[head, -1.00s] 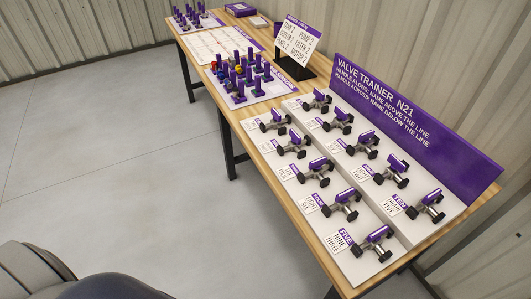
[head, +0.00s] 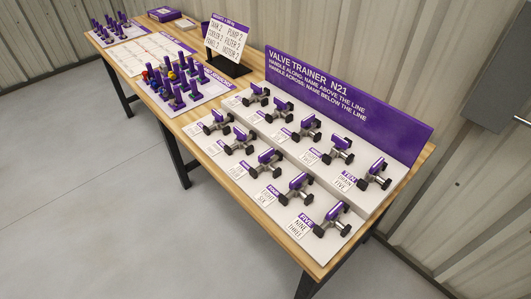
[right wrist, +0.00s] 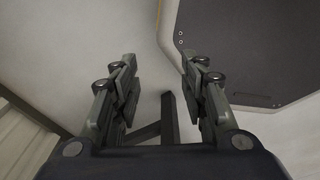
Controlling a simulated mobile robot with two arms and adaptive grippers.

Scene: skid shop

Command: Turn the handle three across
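The valve trainer board (head: 268,208) stands on the wooden bench in the head view, with two rows of purple-handled valves. The near front-row valve (head: 331,218) has a purple FIVE tag (head: 306,218) and a card (head: 301,228) reading NINE above THREE. Its handle's exact angle to the pipe is hard to tell. The valve to its left (head: 296,188) has a card (head: 268,196) reading EIGHT and SIX. The cards farther along are too small to read surely. My right gripper (right wrist: 158,75) is open and empty in the right wrist view, away from the valves. My left gripper is out of view.
A purple sign (head: 345,105) behind the valves says handle along is the name above the line, handle across the name below. A peg board (head: 188,92), a white placard (head: 227,38) and a purple box (head: 164,14) stand farther left. Grey floor in front is clear.

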